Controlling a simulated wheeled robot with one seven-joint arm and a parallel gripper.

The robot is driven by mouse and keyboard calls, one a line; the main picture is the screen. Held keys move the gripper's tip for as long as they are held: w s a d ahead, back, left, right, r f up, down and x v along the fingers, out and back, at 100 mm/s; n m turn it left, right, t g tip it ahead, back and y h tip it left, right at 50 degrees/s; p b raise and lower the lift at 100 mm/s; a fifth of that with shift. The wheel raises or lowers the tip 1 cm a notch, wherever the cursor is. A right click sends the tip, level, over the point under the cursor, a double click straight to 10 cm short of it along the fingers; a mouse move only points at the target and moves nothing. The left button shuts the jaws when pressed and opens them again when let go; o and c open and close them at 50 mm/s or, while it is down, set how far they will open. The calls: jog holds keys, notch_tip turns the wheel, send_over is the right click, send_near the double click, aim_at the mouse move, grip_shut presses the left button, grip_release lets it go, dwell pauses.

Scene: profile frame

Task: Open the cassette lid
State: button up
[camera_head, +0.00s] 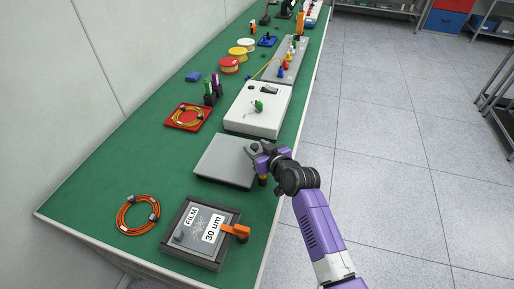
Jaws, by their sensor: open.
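A flat grey box (222,163) lies on the green table, its flat top level and closed; it looks like the cassette with its lid down, though no label shows on it. My gripper (255,150) is open at the box's right edge, around or just above a small dark knob there. I cannot tell whether the fingers touch it. A small orange-yellow part (263,179) shows just below my gripper. My wrist hides part of the box's right edge.
Nearer, a dark frame (227,259) holds a plate marked FILM 30 um with an orange handle (236,231). An orange cable coil (125,223) lies left of it. Beyond the grey box stand a white device (240,122) and a red tray (173,121).

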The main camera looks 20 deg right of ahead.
grip_shut()
dwell(1.4)
